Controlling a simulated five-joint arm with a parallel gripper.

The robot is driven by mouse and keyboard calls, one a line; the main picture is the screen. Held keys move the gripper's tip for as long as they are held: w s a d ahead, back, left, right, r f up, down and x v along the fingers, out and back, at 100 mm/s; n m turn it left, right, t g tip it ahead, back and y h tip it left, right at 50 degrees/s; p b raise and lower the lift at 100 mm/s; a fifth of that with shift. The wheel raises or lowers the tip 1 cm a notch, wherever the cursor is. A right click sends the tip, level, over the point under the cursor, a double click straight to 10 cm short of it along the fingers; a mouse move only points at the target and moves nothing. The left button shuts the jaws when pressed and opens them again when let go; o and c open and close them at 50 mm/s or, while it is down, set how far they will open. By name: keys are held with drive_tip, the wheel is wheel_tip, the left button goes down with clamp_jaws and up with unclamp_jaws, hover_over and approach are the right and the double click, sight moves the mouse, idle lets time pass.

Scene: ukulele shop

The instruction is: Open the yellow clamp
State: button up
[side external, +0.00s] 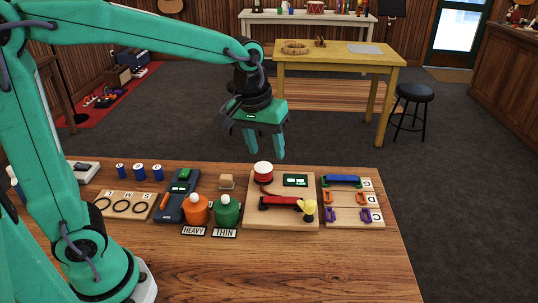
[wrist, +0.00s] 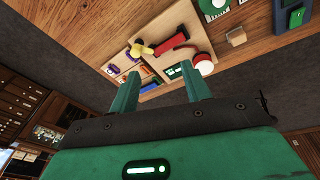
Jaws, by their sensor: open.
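A yellow piece (side external: 309,208), which I take to be the clamp, stands at the right end of a red bar (side external: 279,202) on a wooden board (side external: 255,220). The yellow piece also shows in the wrist view (wrist: 140,50), beside the red bar (wrist: 168,44). Whether its jaws are open or shut is too small to tell. My gripper (side external: 264,150) is open and empty, hanging above and behind the board with its fingers pointing down. In the wrist view my two fingers (wrist: 160,80) are apart with nothing between them.
A red-and-white round knob (side external: 263,172) and a green display (side external: 295,180) sit on the same board. A board with blue, orange and purple pieces (side external: 353,203) lies to the right. Orange (side external: 196,210) and green (side external: 227,211) bottles stand left. The table's front right is clear.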

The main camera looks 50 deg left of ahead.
sight(310, 202)
drive_tip(key=w+d+f+n, duration=0.1)
drive_tip(key=w+d+f, duration=0.1)
drive_tip(key=w+f, duration=0.1)
drive_tip(key=w+d+f+n+g, duration=0.1)
drive_tip(key=w+d+f, duration=0.1)
drive_tip(key=w+f, duration=0.1)
drive_tip(key=w+d+f+n+g, duration=0.1)
drive_tip(key=w+d+f, duration=0.1)
drive_tip(key=w+f, duration=0.1)
drive_tip(key=shift+w+d+f, duration=0.1)
drive_tip(key=shift+d+f, duration=0.05)
drive_tip(key=shift+f, duration=0.15)
drive_tip(key=shift+f, duration=0.1)
drive_tip(key=shift+f, duration=3.8)
drive_tip(key=c, duration=1)
